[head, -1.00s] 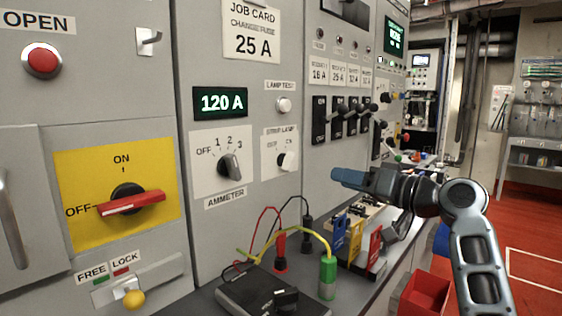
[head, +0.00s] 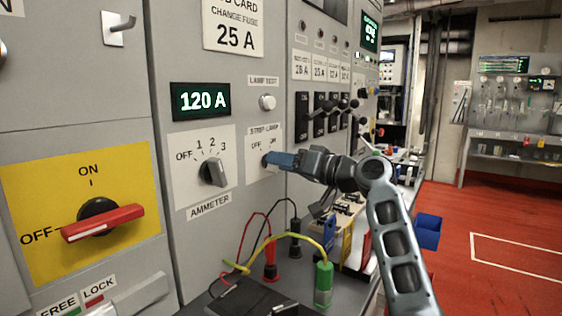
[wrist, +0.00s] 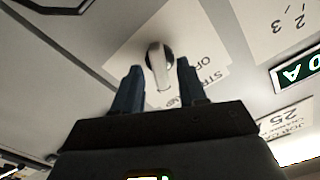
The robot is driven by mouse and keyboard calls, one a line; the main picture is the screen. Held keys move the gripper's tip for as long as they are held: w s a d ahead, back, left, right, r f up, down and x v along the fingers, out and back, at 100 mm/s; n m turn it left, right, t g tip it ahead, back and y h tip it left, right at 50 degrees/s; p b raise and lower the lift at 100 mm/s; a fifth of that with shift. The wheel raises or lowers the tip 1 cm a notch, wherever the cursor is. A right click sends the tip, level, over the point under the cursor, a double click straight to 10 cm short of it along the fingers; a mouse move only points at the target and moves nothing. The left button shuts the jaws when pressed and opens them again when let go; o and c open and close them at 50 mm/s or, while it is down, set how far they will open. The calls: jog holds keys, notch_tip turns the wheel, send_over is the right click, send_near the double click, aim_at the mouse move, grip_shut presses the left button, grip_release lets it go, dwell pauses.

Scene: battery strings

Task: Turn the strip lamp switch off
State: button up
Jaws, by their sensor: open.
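The strip lamp switch plate (head: 255,176) is a white card on the grey panel, right of the ammeter dial. In the head view its knob is mostly hidden by my fingertips. In the wrist view the pale lever knob (wrist: 157,62) shows between my two dark blue fingers, with its label partly hidden and upside down. My gripper (head: 272,160) is open at the plate, with a finger on either side of the knob; it also shows in the wrist view (wrist: 160,72). I cannot tell whether the fingers touch the knob. Its setting is unclear.
The ammeter knob (head: 213,172) is just left, and the lamp test button (head: 267,102) is above. Black breaker levers (head: 329,106) lie to the right. Below, cables, a green plug (head: 323,285) and fuse holders crowd the bench.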

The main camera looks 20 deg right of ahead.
jog(key=shift+w+a, duration=0.2)
jog(key=shift+w, duration=0.1)
jog(key=shift+c, duration=0.4)
grip_shut()
